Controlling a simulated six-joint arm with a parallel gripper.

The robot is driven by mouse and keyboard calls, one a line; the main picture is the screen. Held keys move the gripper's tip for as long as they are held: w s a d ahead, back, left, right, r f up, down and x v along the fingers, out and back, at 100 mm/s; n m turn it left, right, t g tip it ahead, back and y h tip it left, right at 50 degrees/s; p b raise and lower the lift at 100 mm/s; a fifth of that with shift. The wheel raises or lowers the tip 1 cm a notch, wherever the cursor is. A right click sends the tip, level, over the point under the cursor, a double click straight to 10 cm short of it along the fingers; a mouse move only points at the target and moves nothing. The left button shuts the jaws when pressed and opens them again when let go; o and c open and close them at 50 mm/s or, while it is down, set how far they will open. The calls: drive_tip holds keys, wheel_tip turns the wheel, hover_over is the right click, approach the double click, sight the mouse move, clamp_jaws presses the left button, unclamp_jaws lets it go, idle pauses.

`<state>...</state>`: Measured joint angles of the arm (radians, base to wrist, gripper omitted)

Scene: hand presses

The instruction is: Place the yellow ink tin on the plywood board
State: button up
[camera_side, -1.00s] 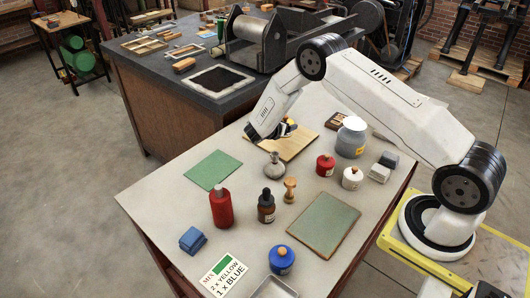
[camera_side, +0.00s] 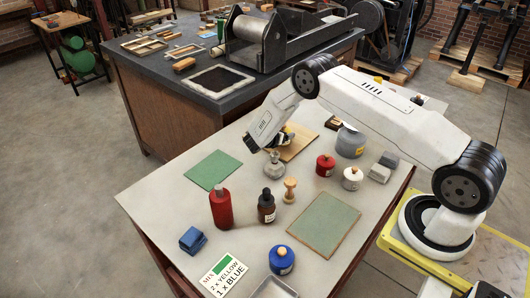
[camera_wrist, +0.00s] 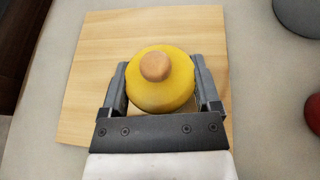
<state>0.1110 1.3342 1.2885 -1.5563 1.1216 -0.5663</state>
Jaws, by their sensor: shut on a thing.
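The yellow ink tin (camera_wrist: 158,92) has a round wooden knob on its lid and sits upright between my gripper's fingers in the wrist view. My gripper (camera_wrist: 160,82) is shut on it, one finger on each side. The pale plywood board (camera_wrist: 85,75) lies under the tin and fingers in the wrist view. In the side view my gripper (camera_side: 280,138) is over the board (camera_side: 302,146), and my arm hides most of the tin. I cannot tell whether the tin touches the board.
A grey tin (camera_side: 351,142), a red tin (camera_side: 325,167) and a white tin (camera_side: 352,180) stand right of the board. A grey flask (camera_side: 275,165) stands close in front of it. A green sheet (camera_side: 212,170) lies to the left, with bare tabletop around it.

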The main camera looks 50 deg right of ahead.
drive_tip(key=shift+f, duration=0.15)
drive_tip(key=o, duration=1.3)
drive_tip(key=shift+o, duration=0.2)
drive_tip(key=shift+r, duration=0.2)
drive_tip(key=v, duration=1.2)
